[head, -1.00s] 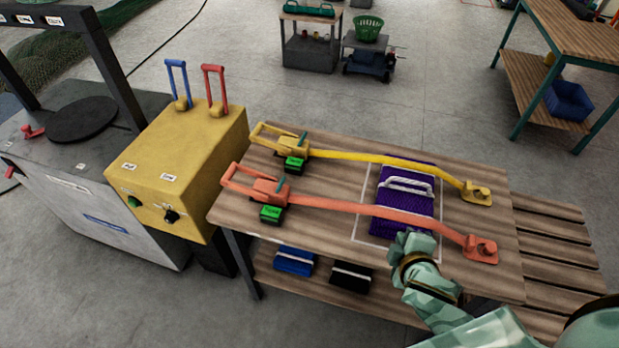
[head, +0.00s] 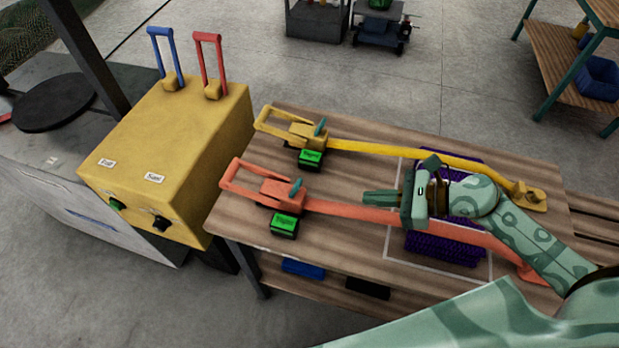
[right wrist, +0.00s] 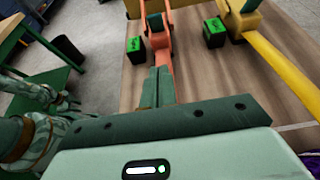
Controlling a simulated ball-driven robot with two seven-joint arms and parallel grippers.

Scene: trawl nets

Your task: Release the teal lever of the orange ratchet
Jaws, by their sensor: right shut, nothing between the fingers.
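The orange ratchet (head: 275,192) lies near the left end of the wooden table, its open-frame handle pointing left. Its small teal lever (head: 297,187) stands up on its right part. The orange strap (head: 335,209) runs right from it, passing under my right gripper. My right gripper (head: 366,198) is shut and empty above the strap, right of the ratchet and apart from it in the head view. In the right wrist view its closed fingers (right wrist: 159,84) point toward the orange ratchet (right wrist: 156,47). My left gripper is not seen.
A yellow ratchet (head: 295,134) with its own teal lever and yellow strap (head: 380,150) lies just behind. Green-screened boxes (head: 284,224) sit beside both ratchets. A purple net bundle (head: 440,248) is under the straps. A yellow control box (head: 165,150) stands left of the table.

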